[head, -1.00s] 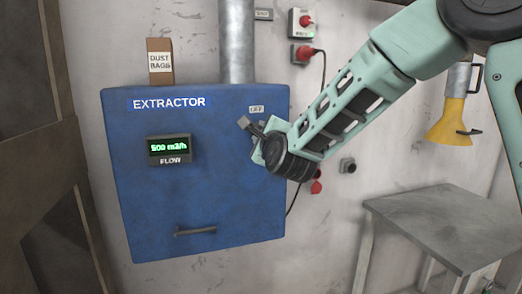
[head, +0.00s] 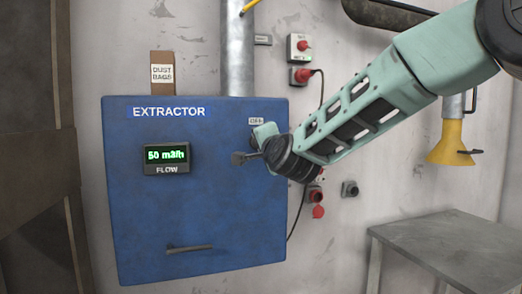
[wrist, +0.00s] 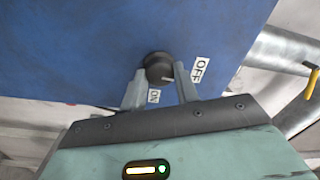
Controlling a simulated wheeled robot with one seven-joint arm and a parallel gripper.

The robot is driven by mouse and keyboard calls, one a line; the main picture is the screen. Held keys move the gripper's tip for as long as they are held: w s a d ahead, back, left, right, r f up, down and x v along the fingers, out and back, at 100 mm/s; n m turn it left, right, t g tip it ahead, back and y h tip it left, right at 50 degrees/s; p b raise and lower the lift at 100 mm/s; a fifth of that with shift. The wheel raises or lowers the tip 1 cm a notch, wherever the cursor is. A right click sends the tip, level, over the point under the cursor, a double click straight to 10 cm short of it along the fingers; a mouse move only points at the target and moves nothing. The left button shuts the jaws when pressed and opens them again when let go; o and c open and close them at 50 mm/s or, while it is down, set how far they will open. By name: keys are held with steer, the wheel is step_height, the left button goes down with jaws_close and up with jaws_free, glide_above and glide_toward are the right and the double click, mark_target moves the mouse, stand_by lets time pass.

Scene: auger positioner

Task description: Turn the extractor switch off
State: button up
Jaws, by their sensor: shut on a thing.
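The blue extractor box (head: 140,210) hangs on the wall in the head view. Its switch is a round dark knob (wrist: 157,62), seen in the wrist view between an OFF label (wrist: 200,70) and an ON label (wrist: 153,96). A small pale mark shows at the knob's lower right edge, between the labels. My gripper (wrist: 160,82) is shut on the knob, one finger on each side. In the head view my gripper hides the knob, just under the OFF label (head: 256,121). The flow display (head: 167,155) reads about 50 m3/h.
A metal duct (head: 237,50) rises from the box, beside a dust bags carton (head: 162,72). Red wall switches (head: 302,46) and sockets are right of the box, near my arm. A grey table (head: 450,240) stands lower right; a yellow funnel (head: 451,143) hangs above it.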

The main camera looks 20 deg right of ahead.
steer(key=shift+n, duration=0.6)
steer(key=o, duration=1)
steer(key=shift+c, duration=0.2)
steer(key=s+b, duration=0.4)
steer(key=s, duration=1.3)
steer(key=shift+s+f, duration=0.2)
steer(key=shift+f, duration=0.1)
